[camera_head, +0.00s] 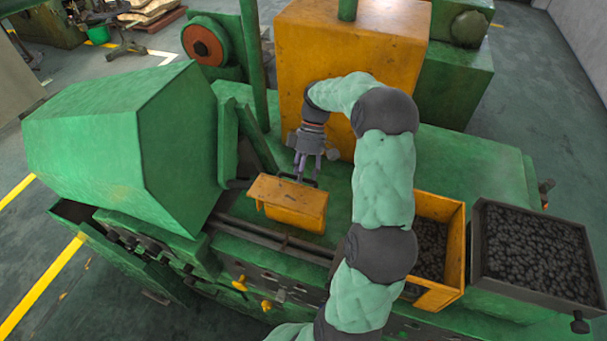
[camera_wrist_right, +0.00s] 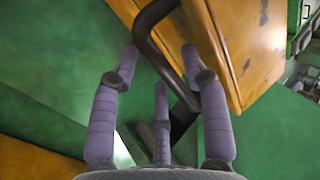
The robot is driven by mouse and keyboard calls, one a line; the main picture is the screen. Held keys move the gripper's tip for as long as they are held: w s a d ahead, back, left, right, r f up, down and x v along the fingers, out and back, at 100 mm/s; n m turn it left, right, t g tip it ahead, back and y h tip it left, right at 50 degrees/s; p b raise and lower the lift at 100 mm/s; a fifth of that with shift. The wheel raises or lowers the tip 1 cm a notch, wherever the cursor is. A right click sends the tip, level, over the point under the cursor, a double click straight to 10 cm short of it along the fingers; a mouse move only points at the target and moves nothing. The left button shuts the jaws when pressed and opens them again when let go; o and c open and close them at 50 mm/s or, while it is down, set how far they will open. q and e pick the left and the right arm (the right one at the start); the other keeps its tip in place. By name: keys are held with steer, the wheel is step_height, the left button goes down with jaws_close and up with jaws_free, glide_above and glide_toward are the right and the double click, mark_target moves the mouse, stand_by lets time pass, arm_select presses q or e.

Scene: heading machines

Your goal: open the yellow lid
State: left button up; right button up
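The yellow lid (camera_head: 284,194) is a worn yellow box-like cover on the green machine, and it looks lowered. A dark bar handle (camera_head: 298,179) shows at its far edge. My right gripper (camera_head: 307,172) points down at that handle from behind the lid. In the right wrist view, the gripper (camera_wrist_right: 158,60) has its three grey-purple fingers spread, with the bent dark handle (camera_wrist_right: 157,38) between and beyond them. The lid's yellow side (camera_wrist_right: 245,45) is just right of the fingers. Whether a finger touches the handle I cannot tell. My left gripper is not in view.
A large green hood (camera_head: 110,145) stands to the left and a tall yellow housing (camera_head: 340,50) behind the gripper. A yellow bin (camera_head: 448,208) and a dark tray (camera_head: 478,245) with small dark parts are on the right. My right arm covers part of the machine.

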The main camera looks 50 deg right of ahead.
steer(key=shift+r, duration=0.1)
steer(key=v, duration=1.2)
stand_by(0.5)
